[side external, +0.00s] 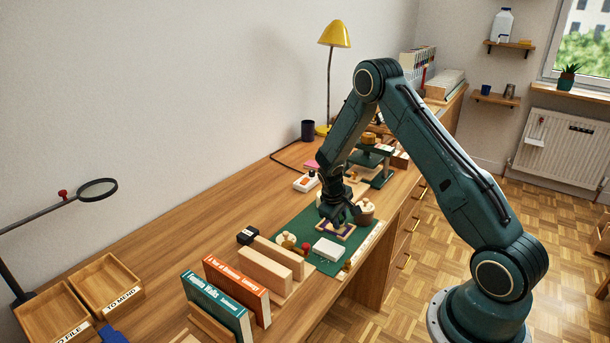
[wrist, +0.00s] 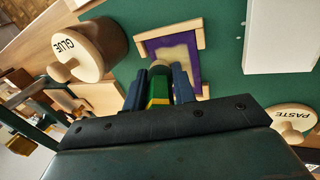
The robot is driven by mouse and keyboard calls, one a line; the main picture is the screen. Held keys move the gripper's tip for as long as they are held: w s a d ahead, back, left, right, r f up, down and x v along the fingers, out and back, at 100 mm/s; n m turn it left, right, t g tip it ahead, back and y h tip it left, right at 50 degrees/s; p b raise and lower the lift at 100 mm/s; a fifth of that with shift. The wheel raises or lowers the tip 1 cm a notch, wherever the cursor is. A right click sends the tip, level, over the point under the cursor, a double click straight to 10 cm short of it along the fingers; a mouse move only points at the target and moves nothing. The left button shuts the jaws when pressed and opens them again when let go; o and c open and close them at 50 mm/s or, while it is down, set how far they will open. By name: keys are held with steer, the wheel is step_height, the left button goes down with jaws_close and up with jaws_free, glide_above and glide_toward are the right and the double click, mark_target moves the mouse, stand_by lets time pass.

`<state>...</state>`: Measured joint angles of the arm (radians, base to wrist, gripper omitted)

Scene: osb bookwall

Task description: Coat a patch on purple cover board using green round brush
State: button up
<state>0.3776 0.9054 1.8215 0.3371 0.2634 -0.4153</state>
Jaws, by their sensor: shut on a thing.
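The purple cover board (wrist: 193,50) lies on the green mat in the wrist view, with light wooden strips along its edges. A pale yellowish area shows in its middle. In the side view the board (side external: 349,229) is partly hidden behind my gripper. My gripper (wrist: 160,88) is shut on the green round brush (wrist: 158,92), which stands between the two blue fingers. The brush's rounded pale end reaches over the near edge of the board. I cannot tell whether it touches the board. In the side view my gripper (side external: 335,218) is low over the mat.
A pot marked GLUE (wrist: 92,48) stands close left of the gripper in the wrist view, and a lidded PASTE pot (wrist: 291,118) is at right. A white block (side external: 328,249) lies on the green mat (side external: 312,215). Wooden blocks (side external: 265,267) and upright books (side external: 236,287) stand nearer the camera.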

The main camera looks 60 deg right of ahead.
steer(key=shift+d+r, duration=0.15)
steer(key=shift+r, duration=3.85)
